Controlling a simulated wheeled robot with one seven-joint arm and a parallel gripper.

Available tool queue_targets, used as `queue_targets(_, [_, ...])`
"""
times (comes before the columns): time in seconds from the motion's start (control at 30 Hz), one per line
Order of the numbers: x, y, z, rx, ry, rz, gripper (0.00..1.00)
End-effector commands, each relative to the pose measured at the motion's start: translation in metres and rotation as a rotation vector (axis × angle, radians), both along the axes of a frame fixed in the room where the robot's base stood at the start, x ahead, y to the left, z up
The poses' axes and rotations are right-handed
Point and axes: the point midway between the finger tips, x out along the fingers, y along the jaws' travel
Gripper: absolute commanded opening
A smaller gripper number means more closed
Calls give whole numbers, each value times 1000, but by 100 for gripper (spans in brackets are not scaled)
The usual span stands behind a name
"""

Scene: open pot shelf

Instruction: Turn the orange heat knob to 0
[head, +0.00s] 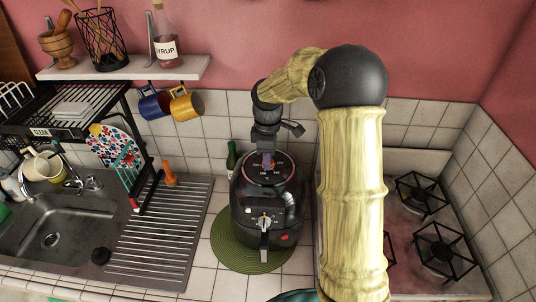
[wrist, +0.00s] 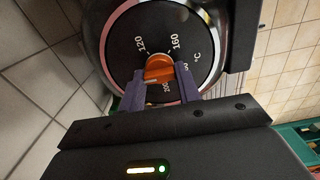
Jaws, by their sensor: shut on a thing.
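The orange heat knob (wrist: 158,68) sits in the middle of a round black dial (wrist: 125,30) marked 120, 160, 200 and °C. I cannot make out a 0 mark. The dial is on top of a black air fryer (head: 262,205), which stands upright. My gripper (wrist: 161,80) has its purple fingers on either side of the knob, shut on it. In the head view my gripper (head: 268,158) points down onto the top of the fryer and mostly hides the knob.
The fryer stands on a green round mat (head: 226,250). A sink (head: 55,235) and ribbed drainboard (head: 160,235) lie to the left, the stove (head: 440,250) to the right. A dark green bottle (head: 232,158) stands close behind the fryer. Mugs (head: 186,105) hang under the shelf (head: 125,68).

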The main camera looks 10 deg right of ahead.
Motion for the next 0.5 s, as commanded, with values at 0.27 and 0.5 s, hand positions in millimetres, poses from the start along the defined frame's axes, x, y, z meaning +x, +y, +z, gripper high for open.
queue_targets(0.27, [-2,-2,-2,-3,7,49,10])
queue_targets(0.5, [-2,-2,-2,-3,7,51,10])
